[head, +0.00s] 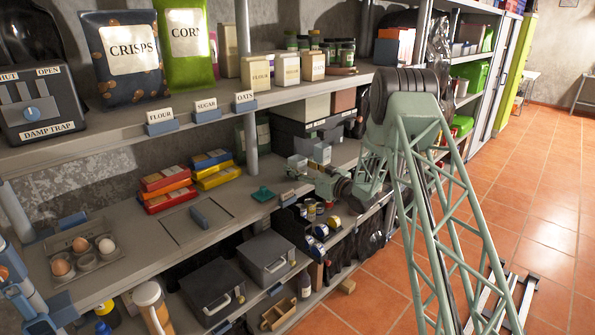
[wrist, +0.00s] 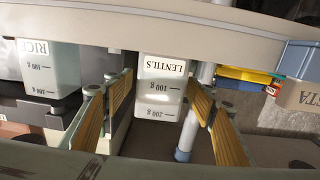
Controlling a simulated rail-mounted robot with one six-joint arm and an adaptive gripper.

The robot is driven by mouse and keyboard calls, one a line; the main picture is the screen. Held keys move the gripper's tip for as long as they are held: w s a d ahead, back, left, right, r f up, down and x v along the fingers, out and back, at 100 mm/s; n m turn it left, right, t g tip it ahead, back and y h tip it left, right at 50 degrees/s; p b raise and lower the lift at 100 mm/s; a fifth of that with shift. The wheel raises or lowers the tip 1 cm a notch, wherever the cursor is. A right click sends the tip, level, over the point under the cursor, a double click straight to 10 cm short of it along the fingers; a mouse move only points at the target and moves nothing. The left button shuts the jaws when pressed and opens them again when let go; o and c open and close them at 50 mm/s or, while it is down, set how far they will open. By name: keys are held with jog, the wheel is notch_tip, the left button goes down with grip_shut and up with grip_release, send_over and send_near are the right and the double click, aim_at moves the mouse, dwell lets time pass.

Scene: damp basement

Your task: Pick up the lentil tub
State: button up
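The lentil tub (wrist: 162,88) is a pale, squarish container with a LENTILS label and gram marks, upside down in the wrist view. My gripper (wrist: 160,82) is open, its yellow-padded fingers to the left and right of the tub, with small gaps showing. I cannot tell how far the fingertips reach along its sides. In the head view my gripper (head: 328,182) is at the middle shelf, beside small pale containers (head: 320,152); their labels are too small to read there.
A shelf post (wrist: 187,140) stands close by. In the head view, the upper shelf (head: 190,118) overhangs the middle one.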

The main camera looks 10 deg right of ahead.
jog(key=c, duration=1)
jog(key=shift+o, duration=0.2)
jog(key=shift+r, duration=0.1)
jog(key=shift+r+p, duration=0.4)
jog(key=shift+r, duration=1.3)
jog(key=s+a+r+p, duration=0.1)
jog(key=s, duration=1.5)
jog(key=shift+a+r, duration=0.2)
jog(key=shift+a, duration=0.1)
jog(key=shift+w+d, duration=0.1)
